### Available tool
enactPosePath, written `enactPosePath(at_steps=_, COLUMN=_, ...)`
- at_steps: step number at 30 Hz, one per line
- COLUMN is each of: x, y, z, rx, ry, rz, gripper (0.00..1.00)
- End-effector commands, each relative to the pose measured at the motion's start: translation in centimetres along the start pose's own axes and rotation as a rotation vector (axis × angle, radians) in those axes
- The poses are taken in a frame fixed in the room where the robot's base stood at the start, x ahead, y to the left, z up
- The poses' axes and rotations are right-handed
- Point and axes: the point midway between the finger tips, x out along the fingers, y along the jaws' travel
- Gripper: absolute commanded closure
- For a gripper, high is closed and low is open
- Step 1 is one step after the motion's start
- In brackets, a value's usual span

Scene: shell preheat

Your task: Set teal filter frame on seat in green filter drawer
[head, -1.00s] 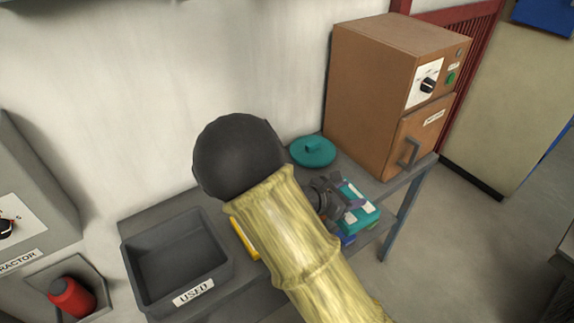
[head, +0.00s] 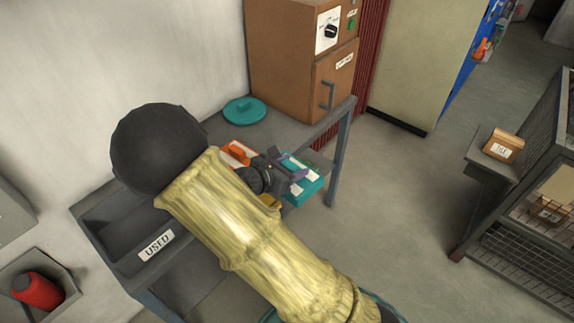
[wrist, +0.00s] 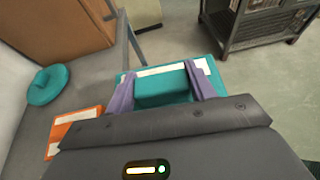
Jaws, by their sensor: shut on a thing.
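The teal filter frame (head: 305,188) with pale strips is held in my gripper (head: 296,176), at the front edge of the grey table. In the wrist view, the purple fingers of my gripper (wrist: 160,82) are closed on a raised teal block of the teal filter frame (wrist: 213,73). The frame appears raised, with floor showing beyond it. The underside of the frame is hidden. I cannot make out the green filter drawer or its seat in either view.
An orange item (head: 235,150) and a round teal lid (head: 244,111) lie on the table. A brown oven (head: 290,60) stands at the back. A grey USED bin (head: 125,245) is at left. A wire-mesh cage (head: 540,150) stands right; open floor (head: 420,200) lies between.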

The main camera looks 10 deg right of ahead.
Motion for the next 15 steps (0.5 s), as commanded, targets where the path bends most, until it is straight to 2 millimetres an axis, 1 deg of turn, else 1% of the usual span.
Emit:
enactPosePath(at_steps=4, x=0.0, y=0.0, z=-0.1, rx=-0.001, ry=-0.001, rz=0.001, gripper=0.77)
enactPosePath(at_steps=11, x=0.4, y=-0.7, z=-1.8, rx=0.0, ry=-0.003, rz=-0.008, gripper=0.77)
enactPosePath(at_steps=15, x=0.5, y=-1.2, z=-3.1, rx=0.001, ry=-0.003, rz=-0.011, gripper=0.77)
